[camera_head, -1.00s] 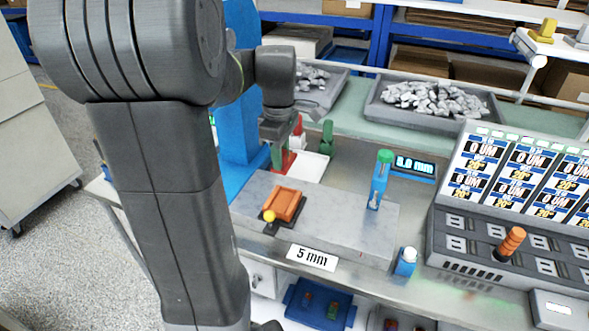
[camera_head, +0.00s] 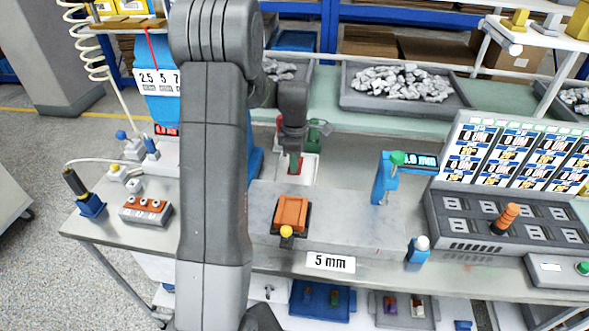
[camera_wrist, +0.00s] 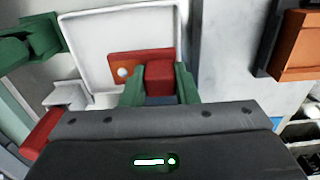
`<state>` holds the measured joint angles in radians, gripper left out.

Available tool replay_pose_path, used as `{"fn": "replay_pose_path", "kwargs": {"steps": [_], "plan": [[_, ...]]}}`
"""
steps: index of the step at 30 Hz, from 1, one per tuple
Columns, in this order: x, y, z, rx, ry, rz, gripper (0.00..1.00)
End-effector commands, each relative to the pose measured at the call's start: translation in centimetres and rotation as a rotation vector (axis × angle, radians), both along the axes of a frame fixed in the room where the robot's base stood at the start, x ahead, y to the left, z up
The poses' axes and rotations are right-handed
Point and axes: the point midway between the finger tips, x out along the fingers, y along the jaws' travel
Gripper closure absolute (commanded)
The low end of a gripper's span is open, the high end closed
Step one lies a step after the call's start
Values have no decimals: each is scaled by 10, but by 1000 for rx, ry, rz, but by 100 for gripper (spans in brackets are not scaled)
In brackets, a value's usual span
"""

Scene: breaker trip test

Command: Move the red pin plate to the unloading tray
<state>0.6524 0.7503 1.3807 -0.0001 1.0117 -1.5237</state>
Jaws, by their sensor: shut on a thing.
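My gripper (camera_wrist: 160,88) has green fingers and is shut on the red block of the red pin plate (camera_wrist: 126,62), a flat red-orange piece with a pale round spot. The plate is inside the outline of a white square tray (camera_wrist: 85,30); I cannot tell whether it touches the tray floor. In the head view my gripper (camera_head: 296,163) points down at the white tray (camera_head: 312,170), behind the grey slab, and a bit of red shows by the fingers. The lower part of the plate is hidden by the gripper. No label marks which tray is the unloading tray.
An orange block with a yellow knob (camera_head: 291,214) sits on the grey slab (camera_head: 345,222). A blue post with a green top (camera_head: 383,180) stands to its right. A green part (camera_wrist: 35,40) is beside the white tray. A blue tray (camera_head: 308,302) lies below the table.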

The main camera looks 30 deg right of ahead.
Motion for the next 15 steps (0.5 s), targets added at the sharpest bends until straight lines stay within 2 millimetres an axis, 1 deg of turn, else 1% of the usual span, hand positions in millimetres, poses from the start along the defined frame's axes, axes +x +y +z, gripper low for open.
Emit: {"fn": "replay_pose_path", "kwargs": {"steps": [5,11,15], "plan": [[0,0,-13,0,0,0,99],[0,1,-40,1,2,0,99],[0,0,-44,-1,-2,0,99]]}}
